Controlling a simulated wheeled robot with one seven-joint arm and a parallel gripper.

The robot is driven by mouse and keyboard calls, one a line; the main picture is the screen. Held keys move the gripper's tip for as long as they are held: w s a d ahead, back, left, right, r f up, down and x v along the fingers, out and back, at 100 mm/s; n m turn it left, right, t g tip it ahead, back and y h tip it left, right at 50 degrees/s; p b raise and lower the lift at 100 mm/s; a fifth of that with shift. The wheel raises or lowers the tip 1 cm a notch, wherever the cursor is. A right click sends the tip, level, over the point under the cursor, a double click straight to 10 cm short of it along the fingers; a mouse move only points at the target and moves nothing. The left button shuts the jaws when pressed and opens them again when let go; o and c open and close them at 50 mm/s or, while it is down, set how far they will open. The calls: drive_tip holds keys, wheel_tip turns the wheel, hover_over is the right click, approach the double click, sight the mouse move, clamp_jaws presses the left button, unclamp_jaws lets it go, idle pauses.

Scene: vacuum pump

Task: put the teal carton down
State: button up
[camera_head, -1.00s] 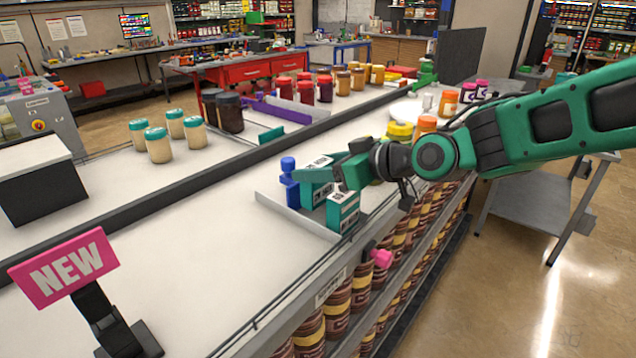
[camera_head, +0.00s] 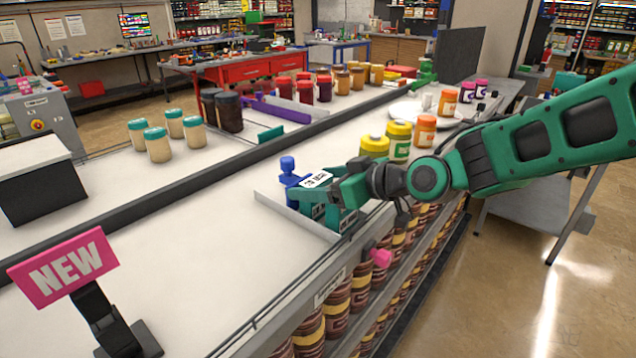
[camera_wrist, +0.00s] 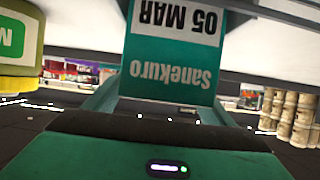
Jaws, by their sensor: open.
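A teal carton (camera_head: 317,180) with a white label is at the front edge of the white counter, inside a low grey angled rail (camera_head: 297,217). In the wrist view the carton (camera_wrist: 172,55) fills the upper middle, its printing "Sanekuro 05 MAR" upside down. My gripper (camera_head: 334,195) is open, with its green fingers close around the carton. I cannot tell whether they touch it. The gripper hides part of the carton and whatever teal surfaces lie below it. A blue pump-like object (camera_head: 289,172) stands just left of the carton.
Yellow-lidded jars (camera_head: 399,140) and orange jars (camera_head: 425,130) stand close behind my arm. A yellow-green jar (camera_wrist: 18,50) is near the wrist at left. A pink NEW sign (camera_head: 65,268) stands at front left. The counter left of the rail is clear.

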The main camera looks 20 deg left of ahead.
drive_tip(key=shift+r, duration=0.15)
drive_tip(key=v, duration=1.2)
